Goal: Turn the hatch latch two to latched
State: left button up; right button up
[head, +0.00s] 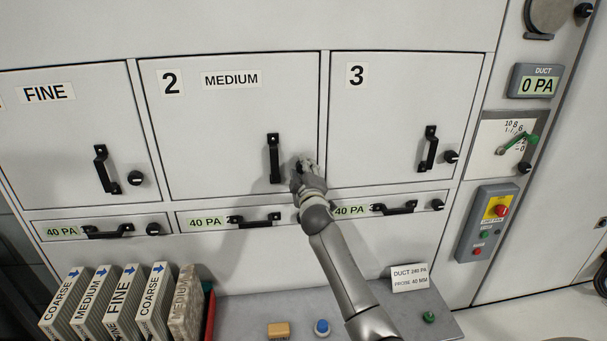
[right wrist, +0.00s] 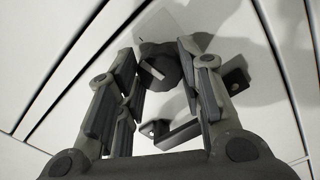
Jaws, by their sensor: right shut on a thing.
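Hatch two (head: 230,130) is a closed grey door labelled 2 and MEDIUM, with a black vertical handle (head: 274,158). Its latch is a dark round knob (right wrist: 164,66) with a pale pointer mark, seen between the fingers in the right wrist view. My right gripper (head: 302,168) is at this knob, just right of the handle, and is shut on it. In the right wrist view my right gripper (right wrist: 160,75) has its fingers on both sides of the knob. The gripper hides most of the knob in the head view. My left gripper is out of view.
The hatch handle (right wrist: 178,134) lies close beside the fingers. Hatch three (head: 395,120) and the FINE hatch (head: 60,130) have similar handles and knobs. Drawers labelled 40 PA run below. Filters (head: 120,303) stand on the lower left; a grey ledge (head: 245,310) holds small items.

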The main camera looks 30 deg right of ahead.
jog(key=shift+m, duration=0.8)
jog(key=o, duration=1)
jog(key=v, duration=1.2)
